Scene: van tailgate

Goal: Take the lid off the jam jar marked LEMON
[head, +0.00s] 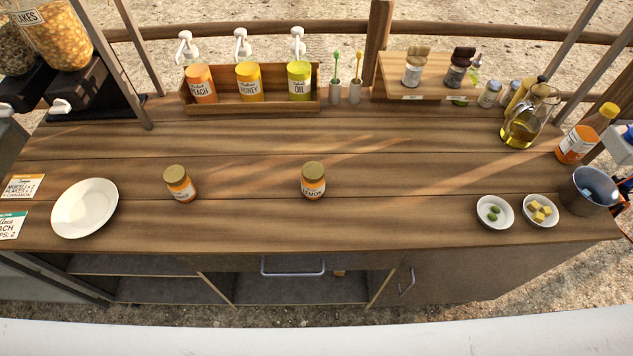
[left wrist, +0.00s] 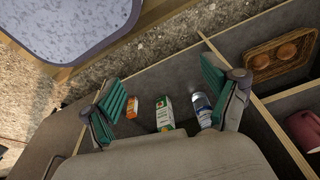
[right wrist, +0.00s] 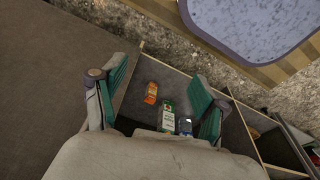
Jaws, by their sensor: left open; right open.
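The jam jar marked LEMON (head: 313,182) stands upright on the wooden counter, near its middle, with its gold-brown lid (head: 313,168) on. A second similar jar (head: 180,184) with a lid stands to its left; its label is too small to read. Neither gripper shows in the head view. My left gripper (left wrist: 168,92) is open and empty in the left wrist view, above a shelf compartment. My right gripper (right wrist: 165,97) is open and empty in the right wrist view, also over a shelf compartment. No jam jar shows in either wrist view.
A white plate (head: 85,208) lies left on the counter, two small bowls (head: 495,212) and a metal pail (head: 588,192) at right. A wooden rack (head: 250,107) of pump bottles stands behind. Cartons (left wrist: 164,113) lie in the shelf below. The counter around the LEMON jar is clear.

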